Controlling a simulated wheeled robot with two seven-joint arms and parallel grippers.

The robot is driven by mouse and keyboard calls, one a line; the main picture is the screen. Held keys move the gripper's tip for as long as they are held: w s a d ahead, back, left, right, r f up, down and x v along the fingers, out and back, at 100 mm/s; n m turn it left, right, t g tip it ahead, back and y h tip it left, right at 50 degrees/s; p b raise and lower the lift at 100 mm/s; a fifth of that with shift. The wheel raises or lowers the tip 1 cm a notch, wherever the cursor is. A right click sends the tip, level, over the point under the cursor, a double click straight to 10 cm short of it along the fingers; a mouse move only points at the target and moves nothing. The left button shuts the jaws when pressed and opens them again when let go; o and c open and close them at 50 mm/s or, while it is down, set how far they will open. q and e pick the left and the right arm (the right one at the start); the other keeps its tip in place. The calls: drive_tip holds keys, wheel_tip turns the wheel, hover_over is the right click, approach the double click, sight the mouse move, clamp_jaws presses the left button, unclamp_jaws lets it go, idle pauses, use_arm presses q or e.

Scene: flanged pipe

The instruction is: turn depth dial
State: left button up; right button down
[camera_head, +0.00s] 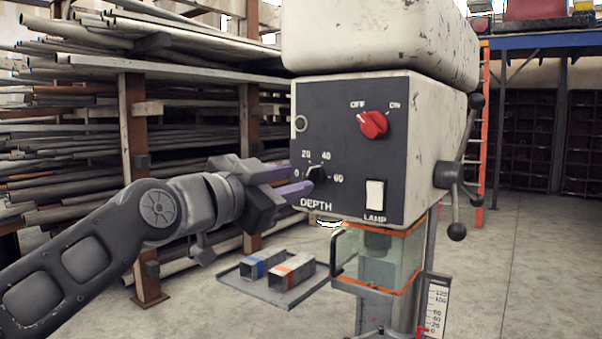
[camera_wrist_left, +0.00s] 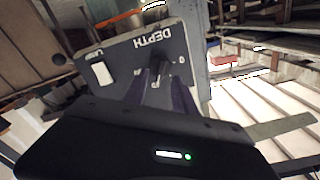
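The black depth dial (camera_head: 316,174) sits on the dark front panel (camera_head: 340,150) of the drill press head, above the word DEPTH. Printed marks 0, 20, 40 and 60 surround it. My left gripper (camera_head: 300,182) reaches it from the left, its purple-grey fingers at the dial. In the left wrist view the dial (camera_wrist_left: 160,73) lies between or just beyond the fingertips (camera_wrist_left: 163,84). I cannot tell whether the fingers press on it or stand slightly apart. The dial's pointer direction is too small to read surely. My right gripper is not in view.
A red OFF/ON knob (camera_head: 373,124) and a white LAMP switch (camera_head: 375,194) are on the same panel. A clear guard (camera_head: 390,260) hangs below. A lever handle (camera_head: 455,178) is on the right side. A tray (camera_head: 262,292) with two metal tubes stands lower left.

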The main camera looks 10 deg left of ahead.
sight(306, 176)
use_arm(q)
drive_tip(key=shift+p+x, duration=0.3)
drive_tip(key=shift+x, duration=1.4)
drive_tip(key=shift+a, duration=0.1)
drive_tip(key=shift+c, duration=0.3)
clamp_jaws()
